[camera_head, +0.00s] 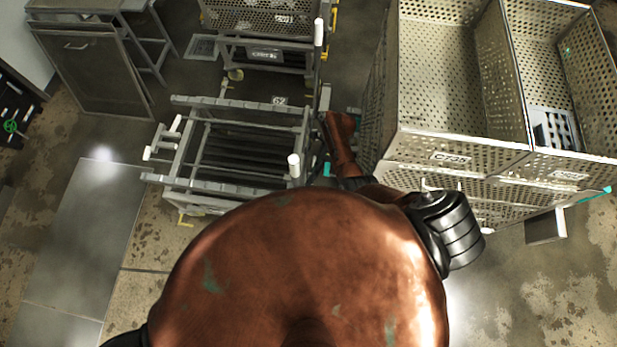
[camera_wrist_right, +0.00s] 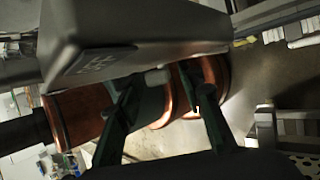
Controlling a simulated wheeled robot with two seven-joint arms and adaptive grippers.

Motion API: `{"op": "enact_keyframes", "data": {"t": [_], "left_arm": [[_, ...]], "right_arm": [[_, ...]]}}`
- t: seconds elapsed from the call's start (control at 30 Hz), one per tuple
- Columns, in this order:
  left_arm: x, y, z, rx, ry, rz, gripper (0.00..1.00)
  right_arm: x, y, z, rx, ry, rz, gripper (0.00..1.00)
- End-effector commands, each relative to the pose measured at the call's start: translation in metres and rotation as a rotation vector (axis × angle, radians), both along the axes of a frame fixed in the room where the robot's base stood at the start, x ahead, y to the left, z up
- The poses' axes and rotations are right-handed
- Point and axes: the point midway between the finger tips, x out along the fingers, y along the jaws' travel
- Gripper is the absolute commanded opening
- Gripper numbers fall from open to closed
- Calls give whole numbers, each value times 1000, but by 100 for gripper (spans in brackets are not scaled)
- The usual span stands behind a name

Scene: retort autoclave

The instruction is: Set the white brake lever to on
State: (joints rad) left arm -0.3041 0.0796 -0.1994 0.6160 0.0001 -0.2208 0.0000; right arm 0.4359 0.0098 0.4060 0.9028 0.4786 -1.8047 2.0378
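A white upright lever handle (camera_head: 294,165) stands at the near right corner of the low grey roller cart (camera_head: 240,189). Which white handle is the brake lever I cannot tell for sure. My right gripper (camera_head: 314,167) is small and partly hidden just right of this handle, at the end of my copper forearm. In the right wrist view its two dark green fingers (camera_wrist_right: 160,98) stand apart. A pale rounded end (camera_wrist_right: 157,78) shows between them; contact cannot be made out. My left gripper is out of view.
Other white handles stick out at the cart's left (camera_head: 175,124), and one stands at the far right (camera_head: 319,32). Perforated metal baskets (camera_head: 440,150) rise close to the right of my right arm. A grey block (camera_wrist_right: 120,40) fills the wrist view's upper left. Floor is clear at left.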

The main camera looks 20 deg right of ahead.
Motion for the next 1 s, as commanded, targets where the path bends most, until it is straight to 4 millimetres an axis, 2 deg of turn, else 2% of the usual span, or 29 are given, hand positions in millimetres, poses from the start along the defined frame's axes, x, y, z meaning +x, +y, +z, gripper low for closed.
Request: {"op": "enact_keyframes", "data": {"t": [0.2,0.53,1.0], "left_arm": [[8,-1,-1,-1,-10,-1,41],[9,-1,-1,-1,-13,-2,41],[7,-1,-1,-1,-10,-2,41]], "right_arm": [[-7,13,-16,-1,1,1,35],[-8,15,-18,-2,-1,0,34],[-8,15,-18,-2,-1,0,2]]}}
